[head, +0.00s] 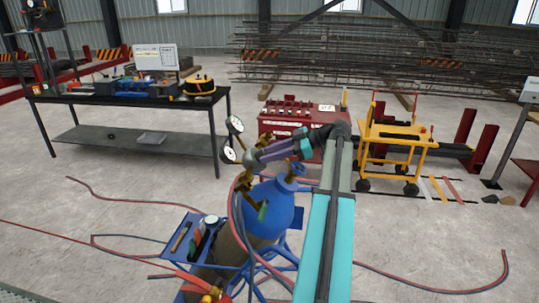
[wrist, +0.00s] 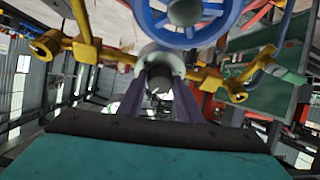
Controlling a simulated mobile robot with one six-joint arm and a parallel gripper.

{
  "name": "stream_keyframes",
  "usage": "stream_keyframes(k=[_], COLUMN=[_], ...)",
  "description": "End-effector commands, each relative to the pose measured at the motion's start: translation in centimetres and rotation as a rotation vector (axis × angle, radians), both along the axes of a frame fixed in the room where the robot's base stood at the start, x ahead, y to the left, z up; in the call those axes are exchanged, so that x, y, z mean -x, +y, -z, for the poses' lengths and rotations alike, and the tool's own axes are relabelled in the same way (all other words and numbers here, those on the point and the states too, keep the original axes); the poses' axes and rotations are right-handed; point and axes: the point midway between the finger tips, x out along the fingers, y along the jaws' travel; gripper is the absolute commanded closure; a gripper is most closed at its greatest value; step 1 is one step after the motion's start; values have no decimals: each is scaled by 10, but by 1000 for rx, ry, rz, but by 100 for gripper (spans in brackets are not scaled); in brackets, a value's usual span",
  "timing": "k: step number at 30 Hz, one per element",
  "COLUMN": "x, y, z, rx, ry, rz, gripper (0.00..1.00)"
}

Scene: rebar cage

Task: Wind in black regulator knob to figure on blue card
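The black regulator knob (wrist: 158,84) shows in the wrist view, below a pale collar on the brass regulator (wrist: 88,50). My gripper (wrist: 160,88) has its purple fingers on either side of the knob, with no clear gap, so it looks shut on it. In the head view my gripper (head: 256,156) reaches left to the regulator above the blue cylinder (head: 275,205); the knob is hidden there. Two round gauges (head: 235,125) (head: 228,154) stand by it, their readings too small to tell. I cannot make out a blue card or its figure.
A blue valve handwheel (wrist: 190,18) is close above my fingers. A blue tray of tools (head: 180,262) is on the cylinder stand. Hoses (head: 125,208) lie over the floor. A black workbench (head: 130,97) stands behind left, a yellow cart (head: 395,152) behind right.

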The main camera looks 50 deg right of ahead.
Motion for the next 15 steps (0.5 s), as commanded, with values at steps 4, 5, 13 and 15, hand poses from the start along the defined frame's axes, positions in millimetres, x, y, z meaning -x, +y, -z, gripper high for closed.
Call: stream_keyframes(k=[4,5,13,15], x=[1,1,2,2], y=[0,1,1,1], z=[1,1,2,1], rx=[-7,-11,-64,-68], ry=[5,7,40,43], rz=[6,9,62,66], gripper=[91,91,91,91])
